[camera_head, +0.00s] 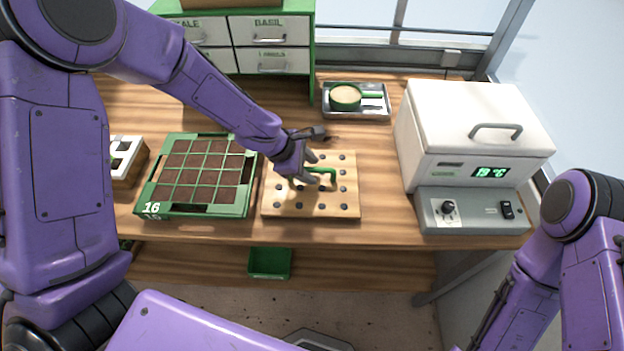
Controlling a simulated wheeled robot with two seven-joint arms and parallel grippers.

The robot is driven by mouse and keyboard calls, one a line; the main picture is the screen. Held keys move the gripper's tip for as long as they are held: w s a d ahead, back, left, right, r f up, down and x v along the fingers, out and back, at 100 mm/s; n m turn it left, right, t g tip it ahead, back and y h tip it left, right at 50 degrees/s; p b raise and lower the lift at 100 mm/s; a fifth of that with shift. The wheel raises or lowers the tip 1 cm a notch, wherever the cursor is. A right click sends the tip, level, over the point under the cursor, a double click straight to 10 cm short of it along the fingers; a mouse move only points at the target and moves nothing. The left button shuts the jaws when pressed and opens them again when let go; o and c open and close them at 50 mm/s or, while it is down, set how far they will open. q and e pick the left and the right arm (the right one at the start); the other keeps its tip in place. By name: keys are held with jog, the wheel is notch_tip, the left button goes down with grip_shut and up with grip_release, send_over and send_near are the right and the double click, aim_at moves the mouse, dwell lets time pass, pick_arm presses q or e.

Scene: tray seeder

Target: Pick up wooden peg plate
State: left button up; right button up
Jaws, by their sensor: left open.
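The wooden peg plate (312,208) lies flat on the bench in the middle, with rows of dark pegs or holes and a green handle (330,172) on top. My left gripper (318,173) is over the plate at the green handle, its fingers open and close around or beside the handle. I cannot tell whether the fingers touch it. The gripper and wrist hide part of the plate's upper left. My right arm shows at the lower right, but its gripper is out of view.
A green seed tray (205,211) with soil cells stands just left of the plate. A white box with a temperature display (473,129) stands at the right. A metal tray (375,114) with a green-handled sieve lies behind.

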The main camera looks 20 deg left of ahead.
pick_arm(q)
jog(key=shift+x, duration=0.85)
jog(key=shift+s+r, duration=0.15)
jog(key=shift+r, duration=0.1)
grip_shut()
